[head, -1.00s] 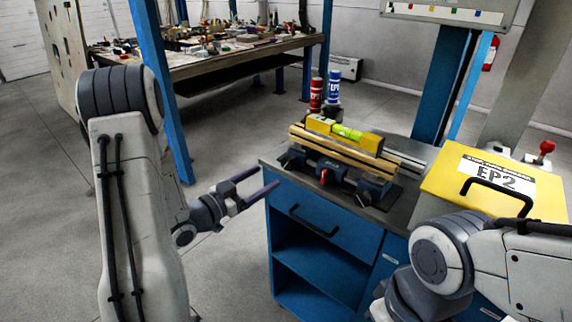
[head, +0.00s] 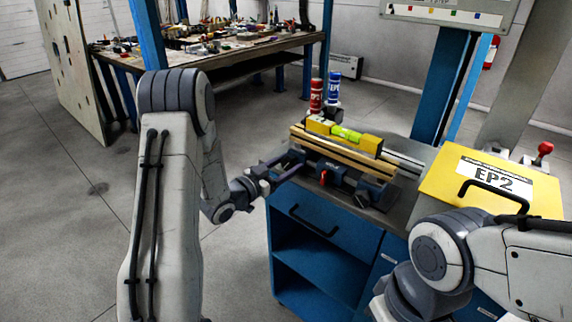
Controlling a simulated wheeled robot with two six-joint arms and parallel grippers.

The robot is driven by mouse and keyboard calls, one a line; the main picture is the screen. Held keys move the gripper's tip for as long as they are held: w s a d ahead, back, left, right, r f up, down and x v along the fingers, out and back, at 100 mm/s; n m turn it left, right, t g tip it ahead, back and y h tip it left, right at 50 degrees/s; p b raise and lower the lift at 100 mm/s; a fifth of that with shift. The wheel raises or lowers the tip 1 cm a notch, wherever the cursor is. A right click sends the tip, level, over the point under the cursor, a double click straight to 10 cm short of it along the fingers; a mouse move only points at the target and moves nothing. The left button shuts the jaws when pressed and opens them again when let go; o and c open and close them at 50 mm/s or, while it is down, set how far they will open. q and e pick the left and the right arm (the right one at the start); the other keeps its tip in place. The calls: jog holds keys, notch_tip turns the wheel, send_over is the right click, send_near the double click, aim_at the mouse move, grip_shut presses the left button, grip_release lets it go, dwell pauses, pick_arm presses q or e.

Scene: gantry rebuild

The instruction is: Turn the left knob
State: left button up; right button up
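A blue-and-black clamping bench (head: 336,174) with wooden jaws (head: 345,155) sits on the grey worktop of a blue cabinet. A dark knob (head: 363,198) shows at its front right. The left knob, at the front left end, is largely hidden by my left gripper (head: 294,161). That gripper's dark fingers are spread, with their tips at the clamp's left end. I cannot tell whether they touch the knob. A small red part (head: 323,177) shows on the clamp's front. My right arm comes in from the right; its gripper is out of view.
A yellow spirit level (head: 344,134) lies on the jaws. A red can (head: 316,95) and a blue can (head: 334,91) stand behind. A yellow EP2 case (head: 440,186) is on the right. The blue cabinet (head: 330,232) is below; open floor lies left.

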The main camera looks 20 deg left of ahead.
pick_arm(q)
grip_shut()
jog(key=n, duration=0.4)
jog(key=shift+p, duration=0.35)
jog(key=o, duration=0.5)
grip_release()
jog(key=b+v, duration=0.1)
jog(key=v, duration=0.9)
jog(key=shift+s, duration=0.25)
jog(key=shift+a+f, duration=0.1)
jog(key=shift+f, duration=0.05)
